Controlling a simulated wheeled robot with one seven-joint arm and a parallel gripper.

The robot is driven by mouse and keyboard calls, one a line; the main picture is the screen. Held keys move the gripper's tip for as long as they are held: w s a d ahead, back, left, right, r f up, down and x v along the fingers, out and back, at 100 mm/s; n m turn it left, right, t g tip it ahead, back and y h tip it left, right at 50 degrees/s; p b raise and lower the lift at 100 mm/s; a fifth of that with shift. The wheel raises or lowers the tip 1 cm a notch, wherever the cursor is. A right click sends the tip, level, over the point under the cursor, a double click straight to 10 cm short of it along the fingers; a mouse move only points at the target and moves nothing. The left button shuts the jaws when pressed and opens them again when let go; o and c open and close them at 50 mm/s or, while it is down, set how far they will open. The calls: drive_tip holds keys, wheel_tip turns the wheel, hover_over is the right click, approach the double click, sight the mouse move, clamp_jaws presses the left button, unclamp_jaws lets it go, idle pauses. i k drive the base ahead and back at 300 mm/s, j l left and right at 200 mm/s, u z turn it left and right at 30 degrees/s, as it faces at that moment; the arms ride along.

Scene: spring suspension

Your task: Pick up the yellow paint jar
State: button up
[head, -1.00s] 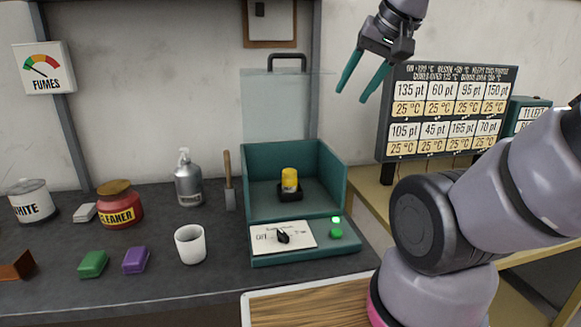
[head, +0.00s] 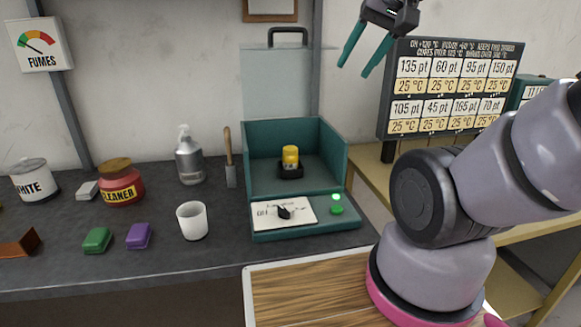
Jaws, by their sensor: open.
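The yellow paint jar (head: 290,156) stands upright on a small black holder (head: 291,172) inside a teal open-front box (head: 265,185). The box's clear lid (head: 276,82) is raised, with a dark handle on top. My gripper (head: 354,72) is open and empty, its two teal fingers pointing down. In the picture it is above and to the right of the box, well apart from the jar. The lower side of the jar is partly hidden by the holder.
On the dark bench stand a white cup (head: 192,221), a spray bottle (head: 188,157), a scraper (head: 229,160), a red cleaner jar (head: 120,185), a white can (head: 34,181), and green (head: 97,240) and purple (head: 138,236) blocks. A price board (head: 450,87) stands at right. The wooden board (head: 310,295) is clear.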

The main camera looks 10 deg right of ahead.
sight(289, 155)
drive_tip(key=j, duration=0.45)
drive_tip(key=k+j, duration=0.15)
drive_tip(key=j, duration=0.8)
drive_tip(key=k+z, duration=0.05)
